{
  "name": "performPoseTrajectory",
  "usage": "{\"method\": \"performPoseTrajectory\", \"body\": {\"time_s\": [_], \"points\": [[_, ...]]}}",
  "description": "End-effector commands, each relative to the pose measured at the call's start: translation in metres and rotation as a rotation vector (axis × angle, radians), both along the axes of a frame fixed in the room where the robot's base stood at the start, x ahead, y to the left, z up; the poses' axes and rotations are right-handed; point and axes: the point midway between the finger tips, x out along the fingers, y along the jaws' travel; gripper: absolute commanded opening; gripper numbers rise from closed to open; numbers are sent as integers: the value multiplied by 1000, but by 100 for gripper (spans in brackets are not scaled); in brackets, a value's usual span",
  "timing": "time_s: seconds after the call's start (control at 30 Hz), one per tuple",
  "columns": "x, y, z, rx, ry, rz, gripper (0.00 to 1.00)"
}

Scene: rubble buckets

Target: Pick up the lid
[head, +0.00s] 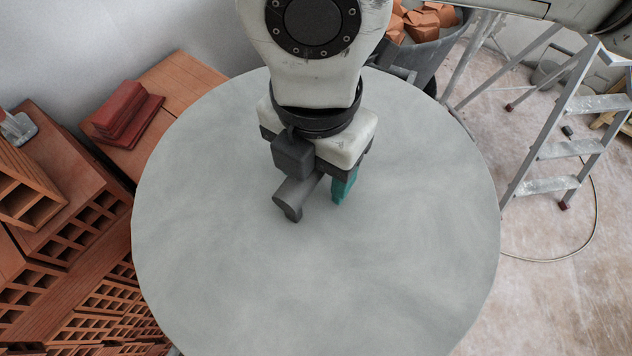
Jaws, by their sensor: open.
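A dark red stepped piece (125,112), with a raised block on a wider flat base, lies at the upper left on orange brickwork. It is the only thing here that looks like a lid, but I cannot be sure that it is one. My gripper (318,204) hangs near the middle of the view, pointing down, well to the right of the red piece and apart from it. Its jaws are open, with one dark grey finger and one teal-sided finger, and I see nothing held between them.
Orange hollow bricks (65,225) are stacked along the left side. A dark grey bucket (425,60) of broken brick stands at the back. A stepladder (572,150) stands at the right, with a thin cable on the dusty floor (555,275). A pale wall closes the back left.

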Motion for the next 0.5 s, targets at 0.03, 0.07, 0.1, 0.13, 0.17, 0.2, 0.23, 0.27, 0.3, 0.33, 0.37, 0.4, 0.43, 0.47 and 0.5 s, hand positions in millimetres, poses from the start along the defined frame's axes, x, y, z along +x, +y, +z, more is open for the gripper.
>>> {"method": "performPoseTrajectory", "body": {"time_s": [0.03,0.07,0.1,0.13,0.17,0.2,0.23,0.27,0.3,0.33,0.37,0.4,0.43,0.47,0.5], "points": [[0,0,-1,0,0,0,62],[0,0,-1,0,0,0,62],[0,0,-1,0,0,0,62],[0,0,-1,-1,-1,0,62],[0,0,-1,0,-1,0,62],[0,0,-1,0,-1,0,62],[0,0,-1,0,-1,0,62],[0,0,-1,0,-1,0,62],[0,0,-1,0,-1,0,62],[0,0,-1,0,-1,0,62],[0,0,-1,-1,-1,0,62],[0,0,-1,0,0,0,62],[0,0,-1,0,0,0,62],[0,0,-1,-1,-1,0,62],[0,0,-1,0,0,0,60]]}}
